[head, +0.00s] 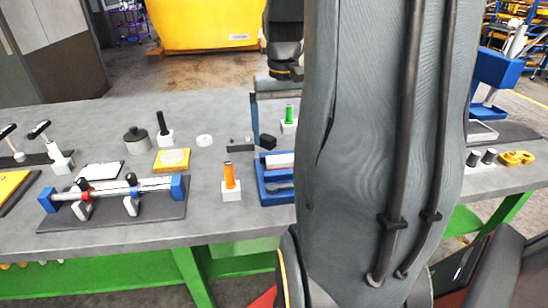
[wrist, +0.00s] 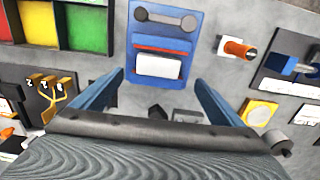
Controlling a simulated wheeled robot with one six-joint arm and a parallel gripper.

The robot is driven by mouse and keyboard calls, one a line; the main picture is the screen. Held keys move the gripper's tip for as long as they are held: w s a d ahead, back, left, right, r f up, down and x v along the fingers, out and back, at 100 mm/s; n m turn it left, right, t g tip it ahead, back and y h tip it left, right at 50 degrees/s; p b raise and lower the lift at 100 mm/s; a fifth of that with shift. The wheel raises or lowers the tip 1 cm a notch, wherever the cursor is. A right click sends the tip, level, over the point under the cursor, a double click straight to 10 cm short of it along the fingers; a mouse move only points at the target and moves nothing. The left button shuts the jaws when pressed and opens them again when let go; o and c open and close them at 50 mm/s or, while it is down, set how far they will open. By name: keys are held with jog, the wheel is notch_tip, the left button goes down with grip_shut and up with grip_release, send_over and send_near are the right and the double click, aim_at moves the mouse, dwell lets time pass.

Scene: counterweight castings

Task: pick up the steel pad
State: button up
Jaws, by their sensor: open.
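My gripper (wrist: 160,77) is open, with nothing between its two blue fingers in the wrist view. In the head view one finger (head: 254,118) shows above the table; my arm hides the other. A pale flat block (wrist: 159,65) lies in a blue tray (wrist: 185,16) between the fingertips in the picture. A small black block (head: 268,141) and a dark grey low block (head: 241,145) lie behind the tray; the black block also shows in the wrist view (wrist: 157,111), partly hidden by the gripper. I cannot tell for sure which piece is the steel pad.
An orange-handled tool (head: 230,178) stands left of the tray, and a green-handled one (head: 289,114) behind it. A clamp fixture (head: 110,193), a yellow plate with a pale disc (head: 172,160) and a lidded grey pot (head: 136,141) stand farther left.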

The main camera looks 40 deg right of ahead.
aim_at(282, 158)
jog(key=shift+s+d+f+p, duration=0.1)
jog(key=shift+f+p, duration=0.35)
jog(key=shift+f, duration=1.45)
jog(key=shift+s+f+p, duration=0.1)
jog(key=shift+f+p, duration=0.3)
jog(key=shift+f, duration=1.45)
jog(key=shift+w, duration=0.1)
jog(key=c, duration=1.6)
